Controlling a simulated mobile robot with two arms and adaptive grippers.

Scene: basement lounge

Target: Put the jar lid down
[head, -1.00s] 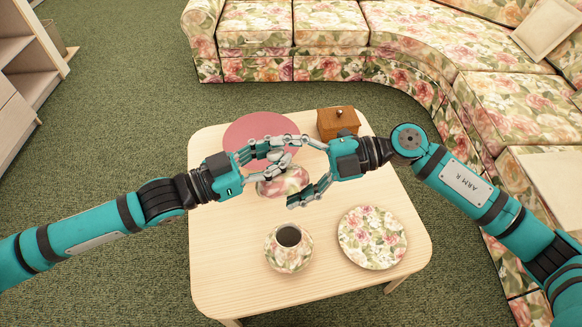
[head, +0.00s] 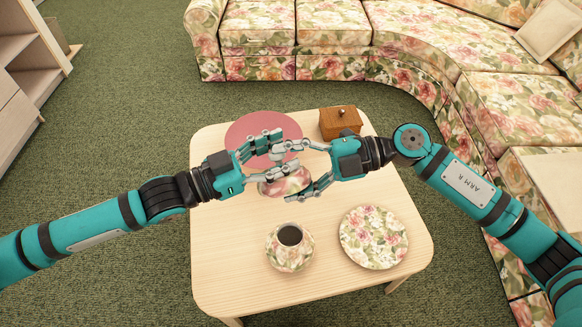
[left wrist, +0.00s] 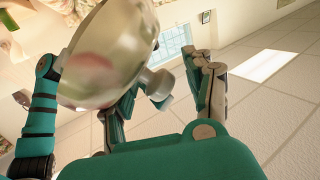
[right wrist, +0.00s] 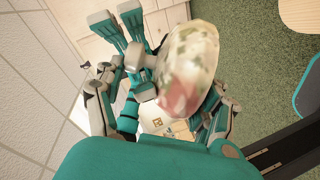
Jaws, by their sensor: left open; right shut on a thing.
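The jar lid (head: 287,183) is a floral, domed piece with a pale knob. It is above the middle of the table, partly hidden by fingers in the head view. My right gripper (head: 297,169) is shut on it. In the right wrist view the lid (right wrist: 190,72) is among the fingers, its knob toward the left. My left gripper (head: 273,152) is open close beside the lid. In the left wrist view the lid (left wrist: 100,60) is large and blurred, with its knob near the open fingers. A round floral vessel (head: 272,248) with a dark opening stands nearer on the table.
The light wooden table (head: 220,275) has a pink round mat (head: 240,130) at the back and a wooden box (head: 340,124) with a knob at back right. A floral plate (head: 373,237) lies front right. The left front of the tabletop is bare. A floral sofa (head: 290,30) stands behind.

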